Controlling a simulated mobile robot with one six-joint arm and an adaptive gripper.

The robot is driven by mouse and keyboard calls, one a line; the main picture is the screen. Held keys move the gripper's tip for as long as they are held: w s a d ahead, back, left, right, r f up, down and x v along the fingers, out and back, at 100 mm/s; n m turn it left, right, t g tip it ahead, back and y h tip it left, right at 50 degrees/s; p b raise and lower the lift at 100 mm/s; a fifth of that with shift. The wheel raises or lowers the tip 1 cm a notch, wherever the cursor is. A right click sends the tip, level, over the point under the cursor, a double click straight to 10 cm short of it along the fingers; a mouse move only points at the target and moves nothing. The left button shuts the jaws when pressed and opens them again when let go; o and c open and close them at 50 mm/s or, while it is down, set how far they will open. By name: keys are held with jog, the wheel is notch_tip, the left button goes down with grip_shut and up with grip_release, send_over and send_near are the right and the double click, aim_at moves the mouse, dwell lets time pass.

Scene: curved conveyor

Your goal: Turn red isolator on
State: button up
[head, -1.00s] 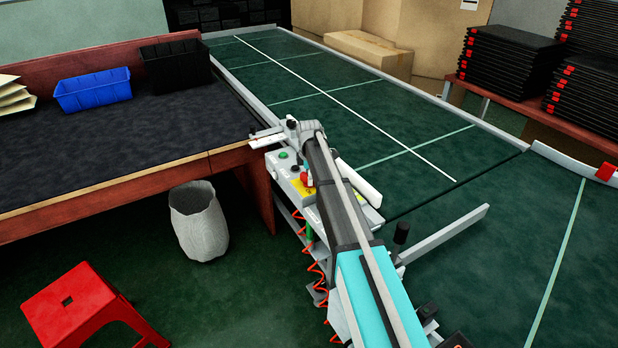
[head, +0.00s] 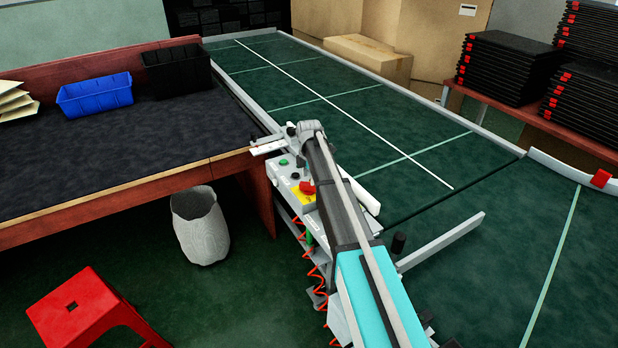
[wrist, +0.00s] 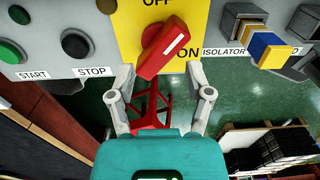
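The red isolator (wrist: 160,48) is a rotary knob on a yellow plate (wrist: 130,25), with OFF above it and ON at its lower right. Its handle is slanted, with a white mark toward the upper right. In the head view the red isolator (head: 307,187) shows on the grey control box (head: 284,176) beside the conveyor, partly beside my arm. My gripper (wrist: 159,72) is open in the wrist view, with one finger on each side of the handle's lower end. I see gaps between fingers and handle; contact cannot be told.
Green START (wrist: 12,50) and black STOP (wrist: 75,44) buttons sit left of the isolator. A blue-and-yellow switch (wrist: 270,48) is at right. The wooden workbench (head: 200,168) stands left of the box, and the green conveyor (head: 400,120) lies right. A bin (head: 200,225) and red stool (head: 85,308) stand on the floor.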

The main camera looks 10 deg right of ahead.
jog(key=shift+r+p, duration=4.8)
jog(key=shift+r, duration=0.35)
jog(key=s+d+m, duration=0.2)
jog(key=s+m, duration=0.7)
jog(key=s, duration=0.5)
jog(key=s+d+m, duration=0.2)
jog(key=s+m, duration=0.7)
jog(key=s, duration=0.4)
jog(key=shift+s+f+b, duration=0.35)
jog(key=n, duration=1)
send_over(309, 183)
jog(key=shift+r, duration=0.1)
jog(key=shift+f, duration=0.2)
notch_tip(309, 183, down, 14)
jog(key=b, duration=1.3)
jog(key=shift+r+b, duration=0.25)
jog(key=shift+b, duration=0.05)
